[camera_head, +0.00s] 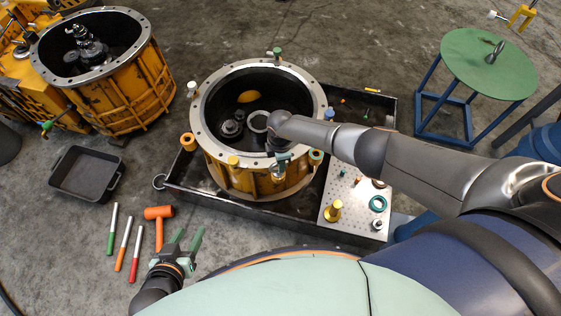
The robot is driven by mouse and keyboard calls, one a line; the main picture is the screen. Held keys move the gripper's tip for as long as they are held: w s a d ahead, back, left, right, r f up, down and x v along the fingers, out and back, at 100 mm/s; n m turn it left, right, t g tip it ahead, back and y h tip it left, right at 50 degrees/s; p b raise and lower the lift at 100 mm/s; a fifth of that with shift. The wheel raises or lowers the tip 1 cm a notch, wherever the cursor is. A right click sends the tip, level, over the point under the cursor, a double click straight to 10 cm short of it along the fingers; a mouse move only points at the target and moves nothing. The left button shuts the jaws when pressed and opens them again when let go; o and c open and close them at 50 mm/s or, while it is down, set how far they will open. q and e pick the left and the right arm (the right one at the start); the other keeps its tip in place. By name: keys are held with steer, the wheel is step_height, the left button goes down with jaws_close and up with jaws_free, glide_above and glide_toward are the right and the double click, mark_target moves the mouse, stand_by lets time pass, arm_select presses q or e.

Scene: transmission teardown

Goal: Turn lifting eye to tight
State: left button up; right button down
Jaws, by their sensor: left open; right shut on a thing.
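My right gripper (283,160) reaches in from the right and is shut at the front rim of the yellow round housing (243,178). A small silver piece (278,172) shows at its fingertips, apparently the lifting eye; the arm and fingers hide much of it. I cannot tell from this view how far it is seated. My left gripper (188,241) has green fingers spread apart. It is open and empty, low at the left, in front of the tray and apart from the housing.
The housing stands in a black tray (205,205) with a perforated plate (345,222) at its right. An orange mallet (158,213) and several coloured sticks lie on the floor near my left gripper. A grey bin (87,173), second housing (135,90) and green round table (488,62) stand around.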

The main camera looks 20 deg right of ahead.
arm_select(q)
steer(key=shift+w+d+r, duration=0.1)
steer(key=shift+w+r, duration=0.05)
steer(key=shift+r, duration=0.1)
arm_select(e)
steer(key=c, duration=0.8)
jaws_free()
steer(key=shift+c, duration=0.2)
arm_select(q)
steer(key=shift+r, duration=0.1)
arm_select(e)
steer(key=shift+r, duration=0.1)
step_height(320, 180, up, 7)
steer(key=p, duration=0.5)
arm_select(q)
steer(key=shift+y, duration=0.4)
steer(key=a+r, duration=0.1)
steer(key=s+a+r+p, duration=0.1)
steer(key=a+r+p, duration=0.1)
steer(key=shift+s+r, duration=0.25)
steer(key=shift+s, duration=0.1)
arm_select(e)
step_height(320, 180, up, 5)
steer(key=shift+r, duration=0.2)
arm_select(q)
steer(key=shift+w+r, duration=0.1)
